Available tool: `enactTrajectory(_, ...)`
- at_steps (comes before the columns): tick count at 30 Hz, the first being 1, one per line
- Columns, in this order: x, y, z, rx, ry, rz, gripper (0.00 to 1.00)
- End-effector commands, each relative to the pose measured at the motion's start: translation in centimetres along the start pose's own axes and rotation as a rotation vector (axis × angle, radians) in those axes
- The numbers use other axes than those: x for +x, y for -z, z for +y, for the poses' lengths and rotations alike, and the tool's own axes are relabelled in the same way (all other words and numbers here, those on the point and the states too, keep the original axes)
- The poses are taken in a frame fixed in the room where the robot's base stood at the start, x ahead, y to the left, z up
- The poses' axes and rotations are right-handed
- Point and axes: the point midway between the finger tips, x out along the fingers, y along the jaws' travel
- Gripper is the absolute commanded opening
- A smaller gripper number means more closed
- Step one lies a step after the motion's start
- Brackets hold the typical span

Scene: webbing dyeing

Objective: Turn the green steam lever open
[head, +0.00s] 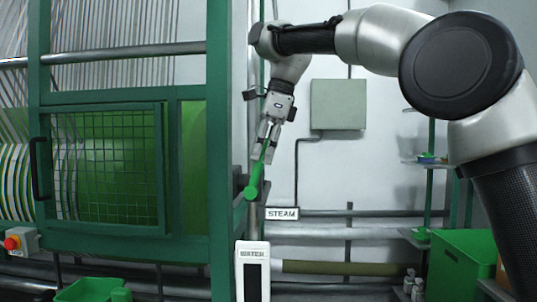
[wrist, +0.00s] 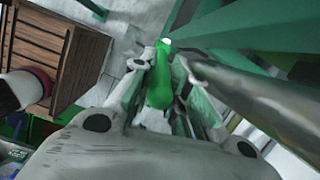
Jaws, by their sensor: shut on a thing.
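The green steam lever (head: 255,179) stands tilted, nearly upright, beside the green machine frame and above the STEAM sign (head: 282,213). My gripper (head: 267,140) reaches down from above and is shut on the lever's upper end. In the wrist view the green lever (wrist: 160,88) lies between the two fingers of my gripper (wrist: 172,85), which close on it from both sides. The part of the lever inside the fingers is partly hidden in the head view.
The green machine with a mesh door (head: 118,165) fills the left. A vertical pipe (head: 253,110) runs close by the lever. A WATER-labelled white box (head: 252,255) stands below. A red button box (head: 18,242) is at far left. A wooden slatted crate (wrist: 65,60) shows in the wrist view.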

Motion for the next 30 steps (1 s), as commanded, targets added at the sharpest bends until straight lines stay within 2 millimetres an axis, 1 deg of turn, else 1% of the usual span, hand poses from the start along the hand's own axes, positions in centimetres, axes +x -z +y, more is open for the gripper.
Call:
enactTrajectory(4,0.1,-0.4,-0.1,-0.001,-0.005,0.025,0.00)
enactTrajectory(17,0.1,-0.4,-0.1,-0.001,-0.008,0.034,0.00)
enactTrajectory(18,0.1,-0.4,-0.1,-0.001,-0.009,0.034,0.19)
enactTrajectory(20,0.1,-0.4,-0.1,-0.001,-0.009,0.034,0.29)
enactTrajectory(21,0.1,-0.4,-0.1,-0.001,-0.009,0.034,0.36)
enactTrajectory(24,0.0,-0.4,-0.1,-0.001,-0.009,0.034,0.37)
enactTrajectory(26,-0.2,-0.4,-0.1,-0.001,-0.009,0.034,0.41)
enactTrajectory(29,-1.5,-0.5,-0.1,-0.002,-0.007,0.033,0.41)
enactTrajectory(30,-2.2,-0.5,-0.1,-0.002,-0.006,0.032,0.41)
